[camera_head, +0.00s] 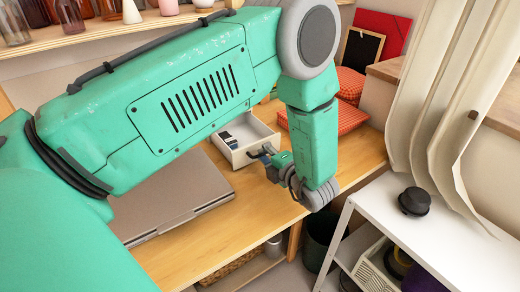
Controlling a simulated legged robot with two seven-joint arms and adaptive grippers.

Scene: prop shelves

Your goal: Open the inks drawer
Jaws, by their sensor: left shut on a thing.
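A white drawer (262,130) shows at the middle of the view above the wooden desk, its open top and inside in sight. Small dark and pale items lie at its left end, and I cannot read any label. My left arm hides its back part. My left gripper (263,153) is at the drawer's front face, shut on what appears to be its handle, which the fingers mostly cover. My right gripper is not in view.
A closed grey laptop (170,195) lies on the wooden desk (255,215), left of the drawer. Red patterned boxes (350,117) stand behind it. A white shelf unit (445,235) with a black object (414,201) is at the right, beside a pale curtain (440,90).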

